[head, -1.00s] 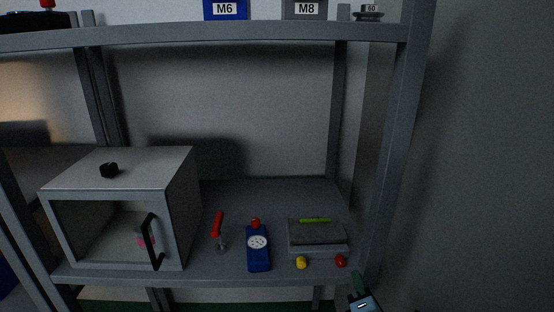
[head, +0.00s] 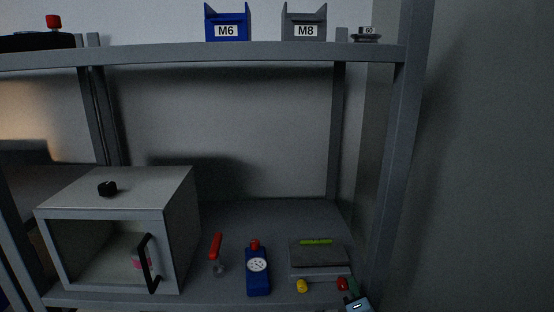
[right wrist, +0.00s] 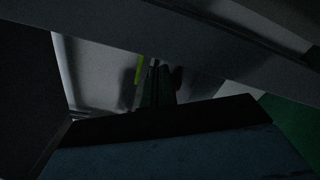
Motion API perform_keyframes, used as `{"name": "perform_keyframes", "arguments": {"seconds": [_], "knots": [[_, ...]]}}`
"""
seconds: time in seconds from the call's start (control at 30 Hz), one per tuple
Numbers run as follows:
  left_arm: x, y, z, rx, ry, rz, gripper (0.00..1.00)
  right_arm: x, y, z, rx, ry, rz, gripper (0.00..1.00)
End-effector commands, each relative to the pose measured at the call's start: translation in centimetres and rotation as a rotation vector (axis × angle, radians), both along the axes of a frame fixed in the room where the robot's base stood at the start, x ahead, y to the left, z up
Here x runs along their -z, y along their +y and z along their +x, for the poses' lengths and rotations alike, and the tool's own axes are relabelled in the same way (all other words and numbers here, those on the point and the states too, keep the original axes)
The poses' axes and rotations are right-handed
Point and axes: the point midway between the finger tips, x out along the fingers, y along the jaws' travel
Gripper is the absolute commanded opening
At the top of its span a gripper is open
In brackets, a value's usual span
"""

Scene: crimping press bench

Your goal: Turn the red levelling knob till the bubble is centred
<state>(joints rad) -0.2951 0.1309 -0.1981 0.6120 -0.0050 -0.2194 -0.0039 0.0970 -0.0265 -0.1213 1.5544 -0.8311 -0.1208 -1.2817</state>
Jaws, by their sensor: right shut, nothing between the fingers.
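The red levelling knob (head: 342,284) is at the front right of a grey levelling block (head: 318,256) on the shelf. A yellow knob (head: 302,286) is at its front left. A yellow-green bubble vial (head: 316,241) lies on top; its bubble is too small to make out. My right gripper (head: 353,288) is shut and empty, its greenish fingers just right of the red knob in the head view; I cannot tell whether they touch. In the dark right wrist view, the fingers (right wrist: 157,84) cover part of the scene, with the vial (right wrist: 138,70) beside them. My left gripper is not in view.
A blue gauge device (head: 257,280) and a red-handled tool (head: 216,247) stand left of the block. The shelf upright (head: 394,180) rises close to the right. Bins M6 and M8 are on the upper shelf (head: 230,52).

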Motion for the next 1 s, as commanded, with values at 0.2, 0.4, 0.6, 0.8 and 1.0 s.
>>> {"name": "perform_keyframes", "arguments": {"seconds": [0.2, 0.4, 0.6, 0.8, 1.0], "knots": [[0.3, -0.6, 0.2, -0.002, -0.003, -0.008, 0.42, 0.2, 0.2, 0.0, 0.0, 0.0, 0.0, 0.0], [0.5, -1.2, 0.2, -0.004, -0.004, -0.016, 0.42, 0.4, 0.4, 0.0, 0.0, 0.0, 0.0, 0.0], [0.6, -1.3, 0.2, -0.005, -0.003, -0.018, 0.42, 0.5, 0.6, -0.1, 0.0, 0.001, 0.0, 0.0], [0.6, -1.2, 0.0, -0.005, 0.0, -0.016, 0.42, 0.5, 0.6, -0.1, -0.002, 0.002, 0.001, 0.0], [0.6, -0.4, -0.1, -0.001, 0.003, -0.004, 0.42, 0.6, 0.7, -0.1, -0.003, 0.003, 0.001, 0.0]]}}
